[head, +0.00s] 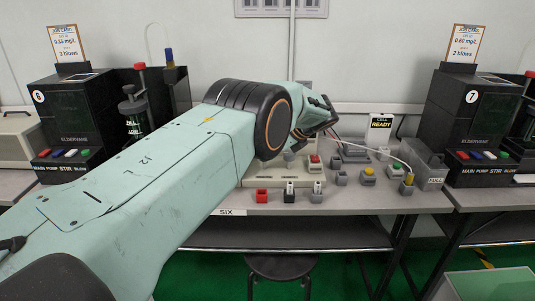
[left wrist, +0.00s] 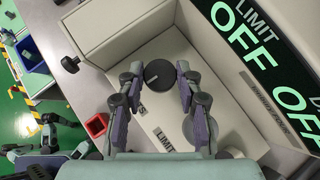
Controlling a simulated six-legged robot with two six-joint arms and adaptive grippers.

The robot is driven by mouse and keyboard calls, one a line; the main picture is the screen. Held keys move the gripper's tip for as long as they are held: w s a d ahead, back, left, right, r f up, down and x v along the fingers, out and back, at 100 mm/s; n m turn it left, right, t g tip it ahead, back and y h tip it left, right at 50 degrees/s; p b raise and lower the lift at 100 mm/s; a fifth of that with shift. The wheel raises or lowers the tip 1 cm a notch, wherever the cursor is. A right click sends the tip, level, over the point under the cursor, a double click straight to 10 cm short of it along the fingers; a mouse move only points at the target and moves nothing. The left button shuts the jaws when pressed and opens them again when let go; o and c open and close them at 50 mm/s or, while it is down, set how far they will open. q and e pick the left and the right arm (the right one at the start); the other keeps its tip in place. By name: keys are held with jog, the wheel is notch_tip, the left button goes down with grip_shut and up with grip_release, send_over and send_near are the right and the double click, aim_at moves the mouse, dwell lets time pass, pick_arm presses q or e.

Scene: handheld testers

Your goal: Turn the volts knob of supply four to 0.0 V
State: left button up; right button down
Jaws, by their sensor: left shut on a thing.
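The dark round knob (left wrist: 160,75) with a pale pointer line sits on the sloped light panel of a supply (left wrist: 125,50) in the left wrist view. A partly hidden label ending in S is beside it. My left gripper (left wrist: 160,82) has its fingers on either side of the knob and is shut on it. The lit display (left wrist: 262,62) reads LIMIT and OFF in green; its other part is cut off. No supply number shows. In the head view my left arm hides most of this supply, and its gripper (head: 322,118) is partly hidden. My right gripper is not seen.
A red cup-like block (left wrist: 97,125) stands beside the supply.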

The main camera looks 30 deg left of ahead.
pick_arm(q)
jog(key=shift+n+b, duration=0.3)
dwell(0.5)
jog(key=o, duration=1.2)
jog(key=shift+a, duration=0.1)
jog(key=shift+c, duration=0.2)
jog(key=shift+r, duration=0.1)
jog(key=v, duration=1.2)
jog(key=shift+w, duration=0.2)
